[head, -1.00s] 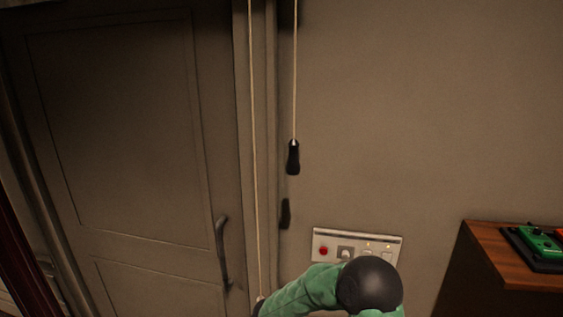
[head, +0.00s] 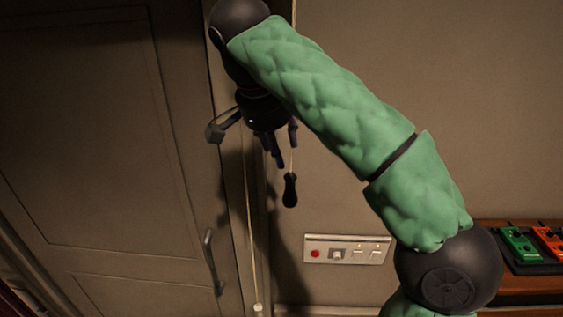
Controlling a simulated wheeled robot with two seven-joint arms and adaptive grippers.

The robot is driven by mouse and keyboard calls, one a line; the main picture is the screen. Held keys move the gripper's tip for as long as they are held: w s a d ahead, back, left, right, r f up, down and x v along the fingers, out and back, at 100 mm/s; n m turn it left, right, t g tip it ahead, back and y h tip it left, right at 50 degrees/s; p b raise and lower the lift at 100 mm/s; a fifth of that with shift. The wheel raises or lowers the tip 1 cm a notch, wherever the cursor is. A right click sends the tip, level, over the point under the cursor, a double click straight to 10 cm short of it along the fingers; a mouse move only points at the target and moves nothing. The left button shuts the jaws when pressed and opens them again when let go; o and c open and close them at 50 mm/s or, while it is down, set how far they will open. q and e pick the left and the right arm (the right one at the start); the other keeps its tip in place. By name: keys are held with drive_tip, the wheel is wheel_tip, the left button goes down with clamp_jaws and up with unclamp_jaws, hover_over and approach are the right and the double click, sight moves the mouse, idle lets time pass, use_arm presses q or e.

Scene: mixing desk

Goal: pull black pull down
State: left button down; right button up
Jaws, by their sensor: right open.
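The black pull (head: 290,190) hangs upright on a thin light cord in front of the wall, just right of the door frame. A second cord (head: 251,230) runs down to its left and ends in a small pale knob (head: 258,308) near the bottom edge. My right gripper (head: 250,145) is open and empty. It hangs fingers down from my green-sleeved right arm, above and left of the black pull. Its right finger overlaps the black pull's cord in the picture; I cannot tell whether they touch. My arm hides the upper parts of both cords. My left gripper is not in view.
A grey door (head: 100,150) with a dark handle (head: 212,262) fills the left. A wall panel (head: 346,250) with a red button and switches is below right of the pull. A wooden desk (head: 540,283) with green and orange boxes stands at the right.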

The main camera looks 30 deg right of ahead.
sight(289, 176)
drive_tip(key=b+x, duration=0.1)
drive_tip(key=x, duration=0.9)
drive_tip(key=shift+d+f, duration=0.1)
drive_tip(key=shift+f, duration=0.25)
drive_tip(key=shift+s, duration=0.1)
drive_tip(key=shift+f+b, duration=0.1)
drive_tip(key=shift+b, duration=0.2)
clamp_jaws()
